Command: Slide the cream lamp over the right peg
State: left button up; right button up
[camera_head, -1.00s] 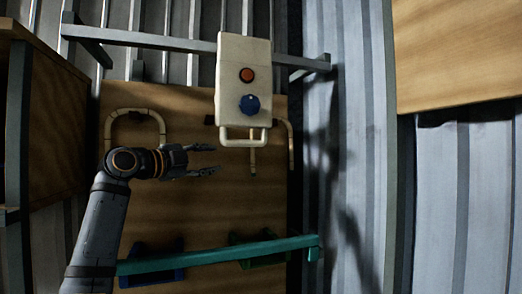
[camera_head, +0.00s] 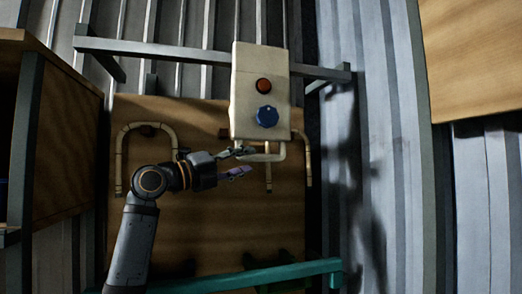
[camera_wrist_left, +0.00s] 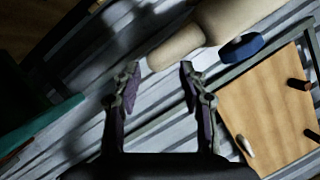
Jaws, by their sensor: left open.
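The cream lamp (camera_head: 246,95) is a box-like body with an orange-red button, a blue knob (camera_head: 266,116) and a bar handle (camera_head: 270,157) at its lower end. It shows in front of the wooden board, upright in the head view. My left gripper (camera_head: 248,162) is open at the left part of the handle. In the left wrist view, the cream rounded handle end (camera_wrist_left: 172,48) shows just ahead of and between the open fingertips (camera_wrist_left: 158,82); contact cannot be told. A brown peg (camera_head: 223,133) shows left of the lamp; the right peg is not clearly seen. My right gripper is out of view.
The wooden board (camera_head: 200,220) carries an arched cane (camera_head: 120,160) at left and another cane (camera_head: 308,165) at right. A grey rail (camera_head: 150,48) crosses above, a green bar (camera_head: 250,277) below. A wooden cabinet (camera_head: 65,140) stands at left.

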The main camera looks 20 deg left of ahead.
aim_at(251, 160)
pick_arm(q)
jog(key=p+x, duration=0.1)
jog(key=x, duration=0.1)
jog(key=p+x, duration=0.1)
jog(key=x, duration=0.1)
jog(key=shift+w+r, duration=0.15)
jog(key=shift+w, duration=0.2)
jog(key=shift+w+d, duration=0.1)
jog(key=shift+d, duration=0.15)
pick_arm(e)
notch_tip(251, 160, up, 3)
pick_arm(q)
jog(key=shift+a, duration=0.1)
jog(key=c, duration=0.4)
grip_shut()
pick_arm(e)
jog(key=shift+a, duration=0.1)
